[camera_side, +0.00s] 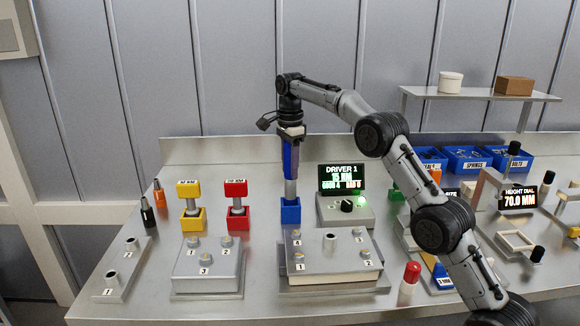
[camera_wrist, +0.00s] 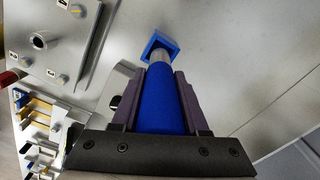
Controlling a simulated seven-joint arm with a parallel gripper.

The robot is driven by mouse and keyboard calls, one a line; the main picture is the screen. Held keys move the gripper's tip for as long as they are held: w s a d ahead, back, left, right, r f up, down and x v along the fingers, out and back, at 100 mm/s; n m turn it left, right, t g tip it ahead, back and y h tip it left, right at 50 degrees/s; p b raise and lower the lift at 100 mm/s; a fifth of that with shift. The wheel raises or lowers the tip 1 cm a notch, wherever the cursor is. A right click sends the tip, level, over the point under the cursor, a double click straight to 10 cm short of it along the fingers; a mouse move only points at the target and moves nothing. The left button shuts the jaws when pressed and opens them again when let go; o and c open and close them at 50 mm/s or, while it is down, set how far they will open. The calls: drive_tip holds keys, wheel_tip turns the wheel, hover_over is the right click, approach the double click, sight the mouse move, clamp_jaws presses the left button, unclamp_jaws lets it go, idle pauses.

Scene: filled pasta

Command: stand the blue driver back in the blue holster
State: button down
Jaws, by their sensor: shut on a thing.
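The blue driver (camera_side: 287,158) stands upright, its grey shaft pointing down at the blue holster (camera_side: 290,212) on the bench. My gripper (camera_side: 292,165) is shut on the driver's blue body from above. In the wrist view, the driver's blue body (camera_wrist: 165,105) lies between the two dark fingers of my gripper (camera_wrist: 160,76). The grey shaft runs to the mouth of the blue holster (camera_wrist: 152,43) there. The shaft's lower end meets the holster's top and is hidden; I cannot tell how deep it sits.
Yellow (camera_side: 193,219) and red (camera_side: 238,220) holsters with their drivers stand to the left. A display reading "DRIVER 1" (camera_side: 342,178) stands close on the right. A grey fixture block (camera_side: 330,252) with numbered posts lies in front. Blue bins (camera_side: 467,160) are at the back right.

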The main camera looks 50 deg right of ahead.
sight(290, 188)
drive_tip(key=shift+f, duration=3.3)
idle(1.3)
drive_tip(key=shift+c, duration=1.7)
unclamp_jaws()
drive_tip(key=shift+f, duration=0.15)
wheel_tip(290, 188, up, 11)
drive_tip(key=shift+w+r, duration=0.1)
drive_tip(key=shift+r, duration=0.4)
